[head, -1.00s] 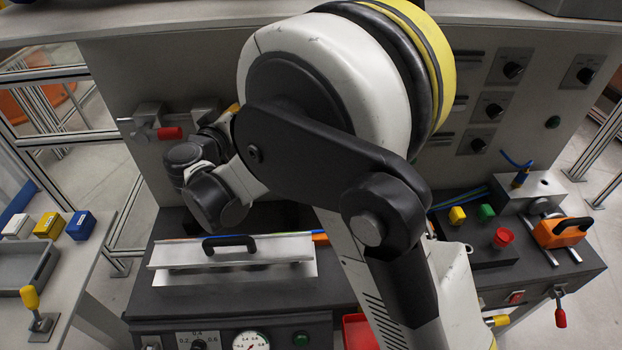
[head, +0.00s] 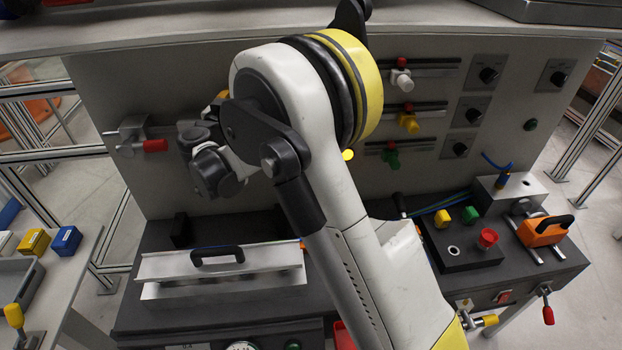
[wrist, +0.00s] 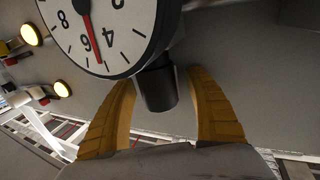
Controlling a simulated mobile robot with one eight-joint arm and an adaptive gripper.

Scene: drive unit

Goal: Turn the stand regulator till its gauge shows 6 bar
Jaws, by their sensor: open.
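In the wrist view a round gauge (wrist: 104,22) with a white dial is at the top, turned over and cut off by the frame edge. Its red needle points between the 4 and the 6. Below the gauge is a dark cylindrical knob (wrist: 157,90), taken to be the stand regulator's. My gripper (wrist: 155,85) has its two yellow fingers open, one on each side of the knob. Gaps show between fingers and knob. In the head view my arm hides the gripper, and I cannot make out the regulator there.
A silver cover with a black handle (head: 217,256) lies on the dark bench. A clamp with a red handle (head: 155,145) is on the back panel at left. A red button (head: 488,238) and an orange-handled device (head: 542,234) are at right. A shelf edge (head: 200,42) runs above.

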